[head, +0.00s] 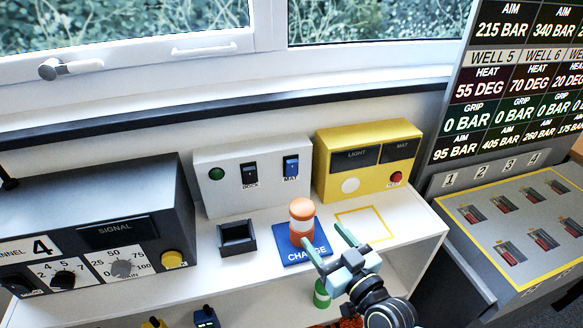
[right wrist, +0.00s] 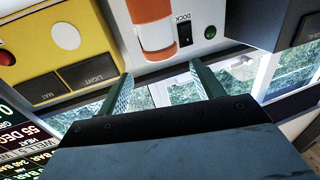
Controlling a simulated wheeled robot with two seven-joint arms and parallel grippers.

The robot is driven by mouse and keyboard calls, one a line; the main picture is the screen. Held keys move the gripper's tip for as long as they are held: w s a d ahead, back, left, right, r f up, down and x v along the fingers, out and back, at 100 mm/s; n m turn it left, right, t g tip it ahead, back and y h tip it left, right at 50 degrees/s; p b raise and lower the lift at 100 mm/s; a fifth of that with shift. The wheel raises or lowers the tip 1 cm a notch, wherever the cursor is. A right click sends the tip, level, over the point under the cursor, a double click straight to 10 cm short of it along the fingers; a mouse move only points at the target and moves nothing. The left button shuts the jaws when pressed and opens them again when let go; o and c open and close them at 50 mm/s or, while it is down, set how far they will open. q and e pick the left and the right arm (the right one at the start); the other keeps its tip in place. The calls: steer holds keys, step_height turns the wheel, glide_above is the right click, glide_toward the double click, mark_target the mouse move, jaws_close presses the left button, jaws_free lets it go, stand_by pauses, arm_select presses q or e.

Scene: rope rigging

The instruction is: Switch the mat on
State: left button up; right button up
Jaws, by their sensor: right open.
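The white switch box (head: 228,185) stands at the back of the white counter, with a black DOCK rocker (head: 250,174) and a blue MAT rocker (head: 291,166). The rocker's setting is too small to tell. On the yellow box (head: 324,165) to its right, the MAT panel (head: 402,151) looks dark. My right gripper (head: 322,234) is open and empty, over the counter's front part, short of the boxes. The right wrist view shows its fingers apart (right wrist: 162,85) with the DOCK rocker (right wrist: 185,28) beyond; the MAT rocker is not visible there. My left gripper is out of view.
An orange-and-white cylinder (head: 302,213) stands on the blue CHARGE pad (head: 290,257), between my right gripper and the white box. A black open holder (head: 237,237) is left of it. A dark SIGNAL box (head: 95,200) fills the left. A yellow-outlined square (head: 362,223) is bare.

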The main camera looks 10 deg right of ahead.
jaws_close()
stand_by(1.4)
